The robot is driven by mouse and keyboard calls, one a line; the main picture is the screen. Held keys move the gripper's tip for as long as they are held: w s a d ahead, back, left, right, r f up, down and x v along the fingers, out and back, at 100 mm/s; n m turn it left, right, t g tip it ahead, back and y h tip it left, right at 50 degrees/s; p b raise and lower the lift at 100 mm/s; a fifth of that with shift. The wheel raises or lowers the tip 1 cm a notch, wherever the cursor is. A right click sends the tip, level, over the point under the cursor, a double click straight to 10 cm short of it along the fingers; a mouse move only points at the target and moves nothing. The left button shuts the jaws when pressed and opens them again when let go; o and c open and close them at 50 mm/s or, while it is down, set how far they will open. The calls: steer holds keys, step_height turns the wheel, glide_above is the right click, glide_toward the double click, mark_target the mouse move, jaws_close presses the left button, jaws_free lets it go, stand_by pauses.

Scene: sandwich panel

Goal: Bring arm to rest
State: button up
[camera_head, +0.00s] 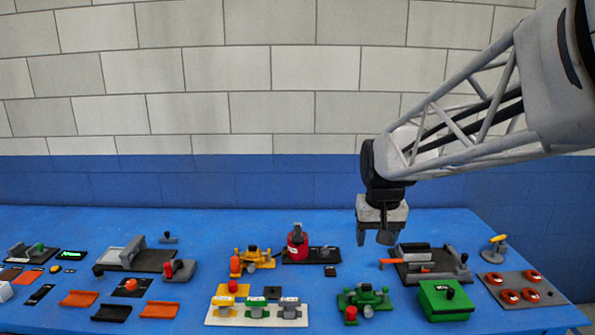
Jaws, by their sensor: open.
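My gripper (377,238) hangs at the end of my arm, which reaches in from the upper right. Its fingers point down and stand apart, with nothing visible between them. It is above the back right part of the blue table (330,222). A dark grey fixture with a red-orange handle (425,262) lies just right of and below it in the picture. The gripper looks apart from this fixture, but its exact height is hard to tell.
A red cylinder device (297,243) stands left of the gripper. A green box (446,300), a green fixture (366,300) and a panel with red round parts (521,289) are nearer the front right. Several small parts crowd the left side. A block wall rises behind.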

steer(key=s+f, duration=0.2)
steer(key=s, duration=1)
steer(key=s+d+f, duration=0.1)
steer(key=s, duration=1.2)
steer(key=shift+s+d+f+t, duration=0.2)
steer(key=shift+d+f+t, duration=0.05)
steer(key=shift+f+t, duration=0.15)
